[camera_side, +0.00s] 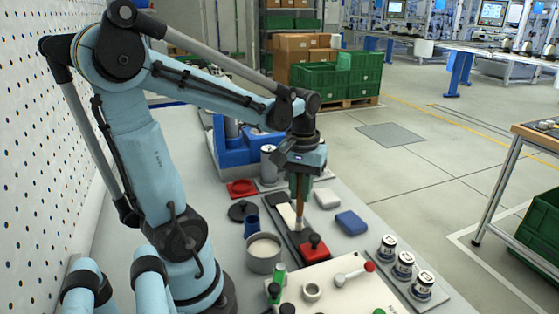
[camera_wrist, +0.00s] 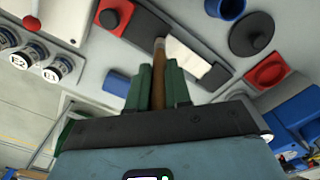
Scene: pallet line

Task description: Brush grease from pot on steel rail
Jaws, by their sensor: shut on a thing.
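My gripper (camera_side: 300,181) is shut on a brush with a brown handle (camera_side: 300,207), which hangs nearly upright. The wrist view shows the handle (camera_wrist: 158,88) between the green fingers of my gripper (camera_wrist: 159,68). The pale steel rail (camera_side: 286,212) lies on a dark base with a red block (camera_side: 313,248) at its near end. The brush's lower end is at the rail; whether it touches is unclear. The rail (camera_wrist: 193,62) shows just right of the brush tip in the wrist view. A grey pot (camera_side: 264,262) with cream-coloured grease stands left of the rail, outside the wrist view.
A blue cup (camera_side: 252,226) and a black disc (camera_side: 241,210) stand behind the pot. A red tray (camera_side: 241,188) and blue bins (camera_side: 236,152) lie farther back. A blue block (camera_side: 351,222) and several labelled jars (camera_side: 403,265) are to the right. A lever panel (camera_side: 325,288) is in front.

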